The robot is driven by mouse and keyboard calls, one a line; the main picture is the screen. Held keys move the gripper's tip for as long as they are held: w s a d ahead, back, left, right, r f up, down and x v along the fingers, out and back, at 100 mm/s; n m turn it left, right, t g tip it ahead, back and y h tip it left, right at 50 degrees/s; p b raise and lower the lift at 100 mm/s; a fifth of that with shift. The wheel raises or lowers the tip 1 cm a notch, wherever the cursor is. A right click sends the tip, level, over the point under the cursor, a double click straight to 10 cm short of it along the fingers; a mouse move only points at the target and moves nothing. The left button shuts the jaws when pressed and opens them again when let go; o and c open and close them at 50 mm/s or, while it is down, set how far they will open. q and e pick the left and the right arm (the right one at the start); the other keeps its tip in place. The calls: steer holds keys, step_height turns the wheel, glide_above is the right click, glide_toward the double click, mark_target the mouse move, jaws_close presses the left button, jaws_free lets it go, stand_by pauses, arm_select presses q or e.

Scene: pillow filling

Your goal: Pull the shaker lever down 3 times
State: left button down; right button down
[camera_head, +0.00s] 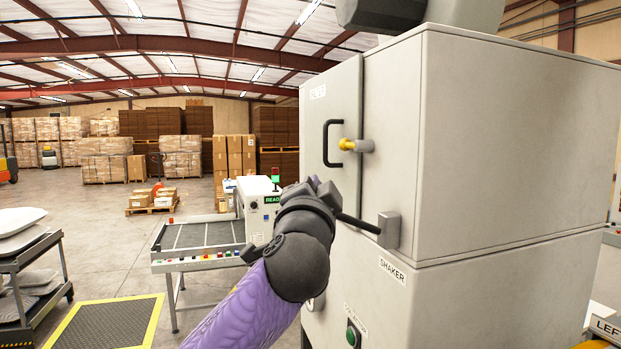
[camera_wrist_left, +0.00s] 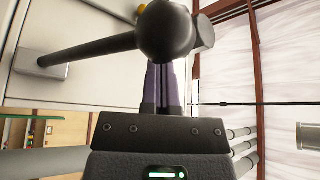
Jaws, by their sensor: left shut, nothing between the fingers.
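The shaker lever (camera_head: 358,223) is a black rod sticking out from a grey block (camera_head: 389,230) on the machine, above the SHAKER label (camera_head: 392,271). Its outer end is hidden behind my left gripper (camera_head: 322,187) in the head view. In the left wrist view the lever (camera_wrist_left: 95,48) ends in a black ball knob (camera_wrist_left: 165,33). My left gripper (camera_wrist_left: 165,72) is shut and empty, with its fingers pointing at the knob. The knob covers the fingertips, so I cannot tell whether they touch it. My right gripper is not in view.
The grey machine cabinet (camera_head: 510,150) fills the right side, with a black door handle (camera_head: 329,144) and yellow-tipped latch (camera_head: 350,145) above the lever. A green button (camera_head: 352,335) sits below. A conveyor (camera_head: 200,237) and a cart (camera_head: 22,262) stand to the left.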

arm_select(q)
steer(key=shift+a+f, duration=0.15)
steer(key=shift+f, duration=0.05)
